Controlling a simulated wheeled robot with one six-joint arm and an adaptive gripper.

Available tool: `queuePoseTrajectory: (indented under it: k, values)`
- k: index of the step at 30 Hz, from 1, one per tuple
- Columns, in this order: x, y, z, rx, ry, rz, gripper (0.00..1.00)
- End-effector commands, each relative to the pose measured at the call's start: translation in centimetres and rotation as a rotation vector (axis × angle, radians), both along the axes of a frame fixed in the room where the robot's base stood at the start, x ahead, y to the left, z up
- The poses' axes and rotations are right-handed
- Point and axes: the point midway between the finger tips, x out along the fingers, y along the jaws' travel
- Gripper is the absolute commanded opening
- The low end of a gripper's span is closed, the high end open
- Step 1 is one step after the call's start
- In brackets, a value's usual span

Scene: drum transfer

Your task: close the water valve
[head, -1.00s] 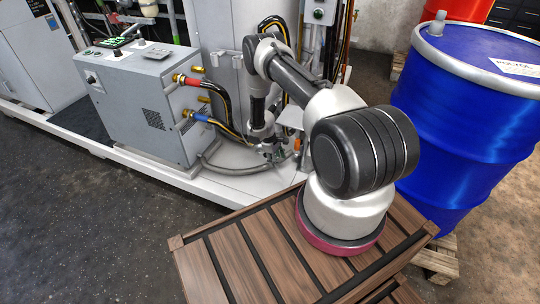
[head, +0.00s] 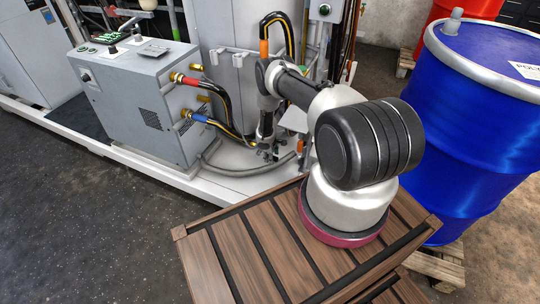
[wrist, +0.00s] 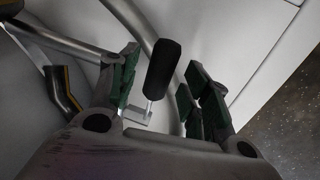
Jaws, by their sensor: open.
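A black cylindrical handle on a thin metal stem, which looks like the water valve's lever (wrist: 163,68), stands between the fingers of my gripper (wrist: 164,64) in the wrist view. The fingers have green pads and are open, with a gap visible on both sides of the handle. The stem's foot meets a small metal plate low between the fingers. In the head view my gripper (head: 267,152) is small, low beside the pipes at the machine's base; the handle cannot be made out there.
A grey control box (head: 140,98) with hoses (head: 222,100) stands left of my gripper. A grey curved pipe (head: 235,170) runs along the white base. A blue drum (head: 465,130) stands at right on a pallet. A slatted wooden platform (head: 225,255) is in front.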

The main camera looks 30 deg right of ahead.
Motion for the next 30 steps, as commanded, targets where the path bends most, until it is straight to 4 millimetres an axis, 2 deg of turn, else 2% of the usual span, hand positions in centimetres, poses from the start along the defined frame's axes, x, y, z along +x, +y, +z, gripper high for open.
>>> queuePoseTrajectory:
  k: [3,11,14,19,20,30]
  values:
    - [-0.28,-0.15,-0.88,0.000,0.000,0.000,0.48]
    - [-0.35,-0.18,-1.07,0.000,0.000,0.000,0.48]
    - [-0.34,-0.18,-1.06,0.000,0.000,0.000,0.33]
    - [-0.35,-0.17,-1.06,0.000,0.000,0.000,0.02]
    - [-0.35,-0.17,-1.06,0.000,0.000,0.000,0.00]
    - [-0.81,-0.18,-0.89,-0.008,0.011,0.001,0.00]
